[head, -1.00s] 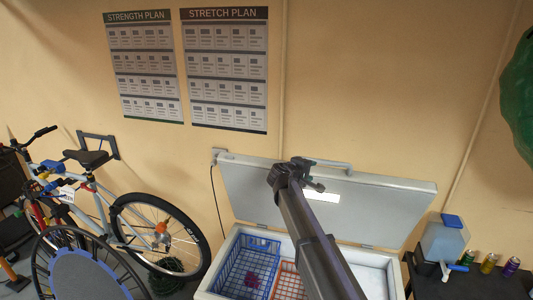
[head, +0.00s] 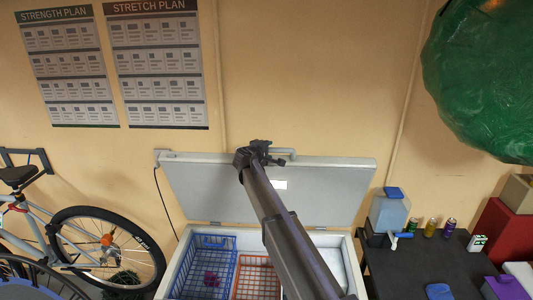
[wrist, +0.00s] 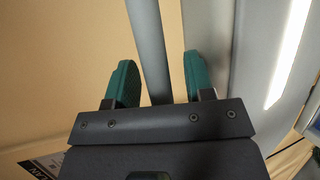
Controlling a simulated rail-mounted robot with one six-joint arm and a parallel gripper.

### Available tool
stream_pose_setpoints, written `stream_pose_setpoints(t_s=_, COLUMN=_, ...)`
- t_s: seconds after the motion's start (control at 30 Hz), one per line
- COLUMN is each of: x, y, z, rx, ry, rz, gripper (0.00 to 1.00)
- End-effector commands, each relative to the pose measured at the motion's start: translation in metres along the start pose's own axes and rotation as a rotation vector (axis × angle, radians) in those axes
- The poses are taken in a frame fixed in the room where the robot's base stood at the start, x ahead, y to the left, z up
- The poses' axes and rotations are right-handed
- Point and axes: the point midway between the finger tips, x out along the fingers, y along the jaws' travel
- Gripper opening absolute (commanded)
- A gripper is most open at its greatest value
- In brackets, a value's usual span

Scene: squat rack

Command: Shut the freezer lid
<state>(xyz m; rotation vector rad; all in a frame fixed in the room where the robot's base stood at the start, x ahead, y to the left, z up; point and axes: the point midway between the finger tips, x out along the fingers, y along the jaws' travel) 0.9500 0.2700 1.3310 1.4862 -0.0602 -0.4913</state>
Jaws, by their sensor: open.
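The white chest freezer (head: 178,262) stands against the wall with its grey lid (head: 205,188) raised nearly upright. A bar handle (head: 290,152) runs along the lid's top edge. My gripper (head: 262,150) is at that edge, by the left part of the handle. In the wrist view the gripper (wrist: 159,68) is open, with a green finger on each side of the grey handle bar (wrist: 147,35). The bar passes between the fingers, with gaps showing on both sides. The lid (wrist: 222,50) is close on the right there. My arm hides part of the freezer's inside.
A blue wire basket (head: 210,262) and an orange one (head: 258,278) sit in the freezer. A dark table (head: 420,262) with a water jug (head: 388,213) and several cans stands right. A bicycle (head: 85,250) stands left. A green ball (head: 480,80) is upper right.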

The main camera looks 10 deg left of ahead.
Motion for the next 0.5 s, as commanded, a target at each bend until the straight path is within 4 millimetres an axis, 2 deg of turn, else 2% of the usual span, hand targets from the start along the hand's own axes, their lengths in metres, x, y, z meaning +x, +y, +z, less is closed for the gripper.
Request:
stream_pose_setpoints(t_s=0.1, x=-0.0005, y=0.0003, z=0.0004, rx=0.000, ry=0.000, rz=0.000, gripper=0.47)
stream_pose_setpoints(t_s=0.5, x=-0.0008, y=0.0002, z=0.0004, rx=0.000, ry=0.000, rz=0.000, gripper=0.08)
